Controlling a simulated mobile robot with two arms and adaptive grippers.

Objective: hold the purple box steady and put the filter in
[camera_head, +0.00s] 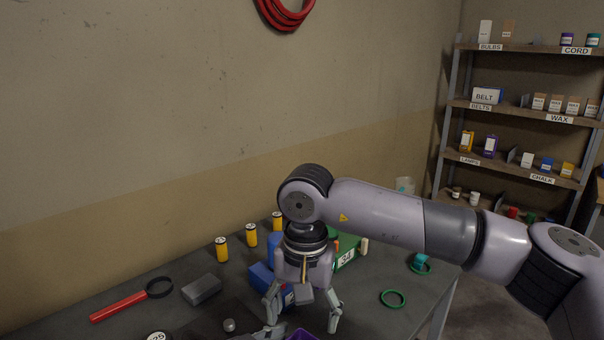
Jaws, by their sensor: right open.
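The purple box (301,336) shows only as a small strip at the bottom edge of the view; the rest of it is cut off. My right gripper (302,325) points down over the table just above this strip, its two fingers spread apart with no object clearly between them. I cannot single out the filter for certain. A blue box (262,278) stands behind the gripper and is partly hidden by it.
Several yellow cans (222,249) stand along the wall. A red-handled magnifier (121,305), a grey block (201,289) and a small grey knob (229,325) lie at left. A green box (349,254) is behind my arm. A green ring (393,299) lies at right, with bare table around it.

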